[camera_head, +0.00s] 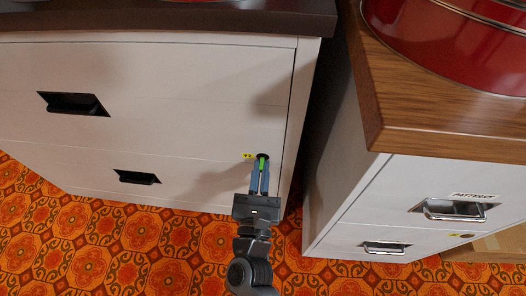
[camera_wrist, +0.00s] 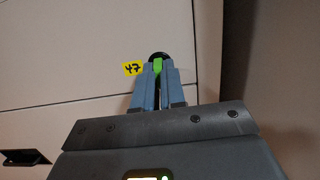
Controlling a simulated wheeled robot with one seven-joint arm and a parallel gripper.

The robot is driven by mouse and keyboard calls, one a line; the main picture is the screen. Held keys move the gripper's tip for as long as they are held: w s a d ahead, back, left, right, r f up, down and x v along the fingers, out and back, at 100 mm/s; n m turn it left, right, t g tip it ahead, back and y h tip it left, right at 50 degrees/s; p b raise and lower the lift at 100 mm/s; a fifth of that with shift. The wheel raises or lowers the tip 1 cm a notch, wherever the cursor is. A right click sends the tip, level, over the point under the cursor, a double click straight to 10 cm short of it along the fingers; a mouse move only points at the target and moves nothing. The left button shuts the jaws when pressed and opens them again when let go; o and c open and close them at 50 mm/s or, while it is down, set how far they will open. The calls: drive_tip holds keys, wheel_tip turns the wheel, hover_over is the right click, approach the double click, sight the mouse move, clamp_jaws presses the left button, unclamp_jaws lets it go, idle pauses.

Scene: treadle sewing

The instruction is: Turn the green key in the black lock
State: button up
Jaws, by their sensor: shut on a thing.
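The green key (camera_head: 262,163) is at the black lock (camera_head: 262,155) on the right side of the white cabinet front (camera_head: 190,100). My gripper (camera_head: 260,172) is shut on the key, its two blue-grey fingers on either side of it. In the wrist view the green key (camera_wrist: 158,66) shows between the fingertips, directly below the round black lock (camera_wrist: 158,55). The key's tip is hidden, so I cannot tell how deep it sits.
The white cabinet has two dark recessed handles, an upper (camera_head: 74,104) and a lower one (camera_head: 137,177). A second white cabinet with a wooden top (camera_head: 440,125) stands close on the right, with metal handles (camera_head: 454,210). A red round tin (camera_head: 450,45) rests on it. Patterned orange floor (camera_head: 120,245) lies below.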

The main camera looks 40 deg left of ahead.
drive_tip(key=shift+f+m+b, duration=0.1)
drive_tip(key=shift+m+b, duration=0.35)
drive_tip(key=shift+m, duration=0.05)
clamp_jaws()
